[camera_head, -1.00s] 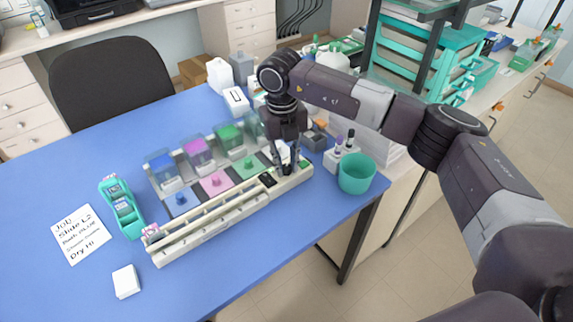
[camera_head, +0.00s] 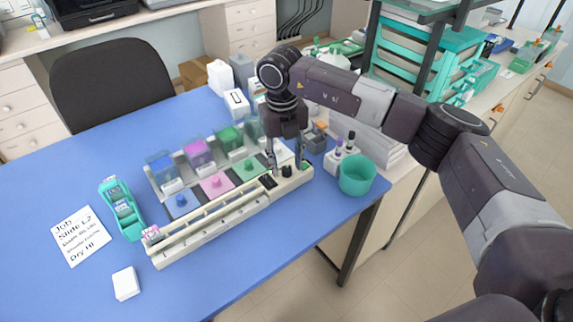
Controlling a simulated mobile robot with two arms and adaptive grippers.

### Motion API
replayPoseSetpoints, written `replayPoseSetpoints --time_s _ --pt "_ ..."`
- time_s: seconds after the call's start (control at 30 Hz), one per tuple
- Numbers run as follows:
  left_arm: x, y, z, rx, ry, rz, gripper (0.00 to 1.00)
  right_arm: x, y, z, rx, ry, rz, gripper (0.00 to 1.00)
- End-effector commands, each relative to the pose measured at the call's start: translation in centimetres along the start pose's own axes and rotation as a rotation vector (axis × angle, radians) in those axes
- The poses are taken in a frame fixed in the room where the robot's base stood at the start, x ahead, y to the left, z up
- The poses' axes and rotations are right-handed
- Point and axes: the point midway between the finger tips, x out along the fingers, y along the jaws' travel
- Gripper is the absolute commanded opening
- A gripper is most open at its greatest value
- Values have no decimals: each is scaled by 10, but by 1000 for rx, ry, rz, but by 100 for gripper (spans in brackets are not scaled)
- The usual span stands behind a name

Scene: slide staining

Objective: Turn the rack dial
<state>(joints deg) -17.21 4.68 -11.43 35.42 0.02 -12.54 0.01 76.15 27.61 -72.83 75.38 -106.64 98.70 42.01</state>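The long cream staining rack (camera_head: 215,228) stands on the blue table, with blue, pink, green and other covered stations along its back. A small black knob, which looks like the rack dial (camera_head: 287,171), sits near the rack's right end. My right gripper (camera_head: 287,168) points down over that end. Its two fingers are spread apart, one on each side of the knob, with a gap visible between. I cannot tell the exact fingertip height or any contact. The dial's setting is too small to read. My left gripper is out of view.
A teal cup (camera_head: 357,175) stands right of the rack near the table edge, beside small bottles (camera_head: 342,153). A teal slide holder (camera_head: 122,208), a handwritten job note (camera_head: 81,235) and a white block (camera_head: 126,283) lie at left.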

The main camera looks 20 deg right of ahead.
Motion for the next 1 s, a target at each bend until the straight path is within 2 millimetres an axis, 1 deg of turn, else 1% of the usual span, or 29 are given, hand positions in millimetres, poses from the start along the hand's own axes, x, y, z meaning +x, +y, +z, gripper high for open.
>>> replayPoseSetpoints --time_s 0.03,0.3,0.4,0.5,0.6,0.7,1.0 --pt "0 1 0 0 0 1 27 -10 0 1 -1 -4 1 37" --pt "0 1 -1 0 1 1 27 -67 0 1 -1 -5 1 37" --pt "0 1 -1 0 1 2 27 -85 1 1 -1 -4 1 37" --pt "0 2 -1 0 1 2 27 -99 1 1 0 -3 0 37" --pt "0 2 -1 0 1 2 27 -106 0 0 0 -2 0 37" --pt "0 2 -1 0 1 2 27 -110 0 0 0 0 0 37" --pt "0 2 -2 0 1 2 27 -110 0 0 0 0 0 37"
